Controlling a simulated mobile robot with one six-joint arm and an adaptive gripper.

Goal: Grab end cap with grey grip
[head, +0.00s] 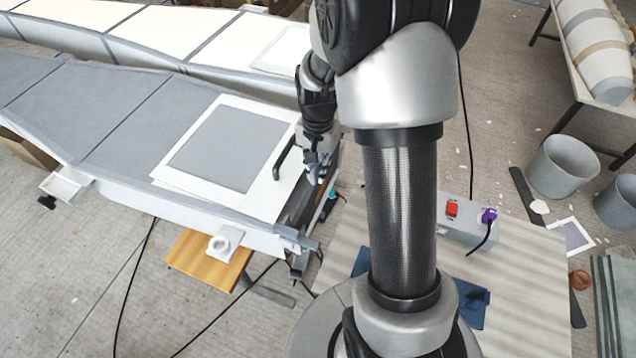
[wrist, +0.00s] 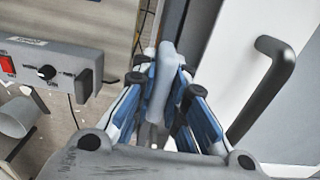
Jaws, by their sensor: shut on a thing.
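My gripper (head: 316,170) is at the right-hand end of the long grey mould (head: 125,130). In the wrist view my gripper (wrist: 167,82) has its blue-sided fingers closed around an upright light-grey grip (wrist: 160,88). I take this for the grip of the end cap. The end cap's plate is mostly hidden by my fingers, and I cannot make out its outline. A dark, curved handle (wrist: 270,88) stands on the white panel to the right of my fingers, apart from them. It also shows in the head view (head: 284,158), left of my gripper.
A control box (head: 462,222) with a red switch and purple plug stands on a pale board at right. Grey buckets (head: 562,165) stand farther right. A small wooden table (head: 205,262) is below the mould. Black cables cross the floor.

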